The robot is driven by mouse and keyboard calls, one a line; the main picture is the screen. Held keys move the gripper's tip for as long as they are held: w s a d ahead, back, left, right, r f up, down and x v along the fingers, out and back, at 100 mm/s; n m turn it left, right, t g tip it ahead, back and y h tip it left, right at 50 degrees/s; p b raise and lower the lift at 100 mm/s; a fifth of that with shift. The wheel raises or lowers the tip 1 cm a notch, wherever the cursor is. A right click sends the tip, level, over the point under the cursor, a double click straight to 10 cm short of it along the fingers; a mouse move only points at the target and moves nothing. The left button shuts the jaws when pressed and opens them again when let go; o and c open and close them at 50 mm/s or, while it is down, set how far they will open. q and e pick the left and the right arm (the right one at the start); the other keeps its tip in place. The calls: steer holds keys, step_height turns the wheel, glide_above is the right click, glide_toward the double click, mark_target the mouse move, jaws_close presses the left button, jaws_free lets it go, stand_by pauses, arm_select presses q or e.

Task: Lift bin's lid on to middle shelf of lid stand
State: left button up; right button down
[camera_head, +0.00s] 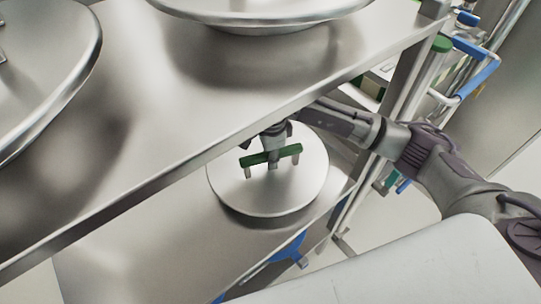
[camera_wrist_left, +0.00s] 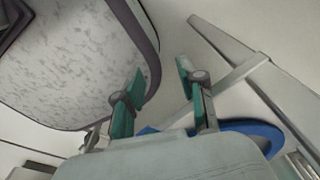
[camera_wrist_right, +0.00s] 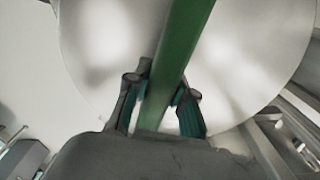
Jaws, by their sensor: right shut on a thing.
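The round steel bin lid (camera_head: 240,190) with a green bar handle (camera_head: 289,152) is at the right end of a lower shelf (camera_head: 120,245) of the metal lid stand, below the top shelf's front edge. I cannot tell whether it touches the shelf. My right gripper (camera_head: 272,158) is shut on the handle. The right wrist view shows the green handle (camera_wrist_right: 183,45) between its fingers (camera_wrist_right: 160,105), with the lid (camera_wrist_right: 245,60) behind. My left gripper (camera_wrist_left: 158,80) shows only in the left wrist view, open and empty.
The stand's top shelf (camera_head: 150,120) holds two large lids, one at left (camera_head: 40,60) and one at the back (camera_head: 260,12). A cart or rack with blue and green handles (camera_head: 475,75) stands at right. A blue object (camera_head: 290,248) is below the shelf.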

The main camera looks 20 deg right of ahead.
steer(key=shift+w, duration=0.1)
stand_by(0.4)
stand_by(0.3)
steer(key=c, duration=0.9)
jaws_free()
steer(key=shift+s+f, duration=0.2)
steer(key=shift+r, duration=0.1)
step_height(320, 180, up, 8)
steer(key=shift+f, duration=0.15)
